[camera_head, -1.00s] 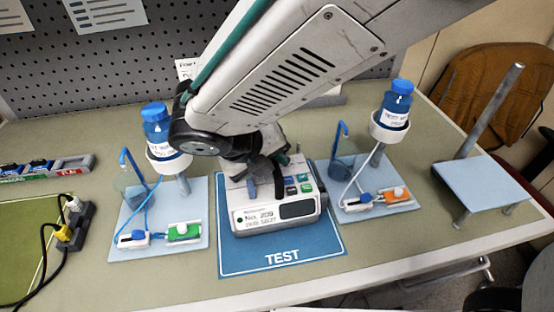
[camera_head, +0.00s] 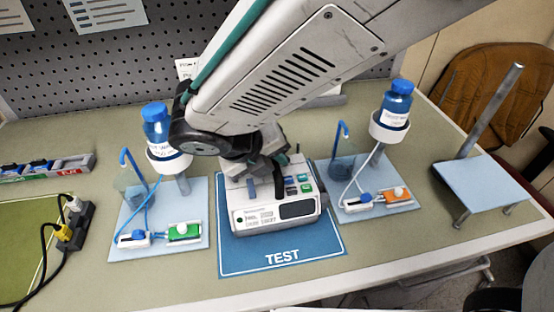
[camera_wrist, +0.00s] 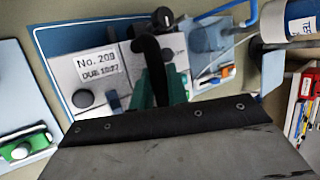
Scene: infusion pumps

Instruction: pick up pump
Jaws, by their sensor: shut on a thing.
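The pump (camera_head: 275,212) is a pale grey box with a dark display, coloured keys and a label on its front. It is over the blue TEST mat (camera_head: 282,257). My gripper (camera_head: 265,181) comes down on the pump's top from behind and is shut on its black handle. The arm hides part of the pump's back. In the wrist view the pump (camera_wrist: 92,78) shows its "No. 209" label and a dark knob, with the black handle (camera_wrist: 153,62) at the jaws. I cannot tell whether the pump is clear of the mat.
Blue-capped bottle stands flank the pump, one on the left (camera_head: 158,130) and one on the right (camera_head: 392,110), each with tubing and a clamp on a pale base. A power strip (camera_head: 75,225) with cables lies at left. An empty pale stand (camera_head: 485,182) is at far right.

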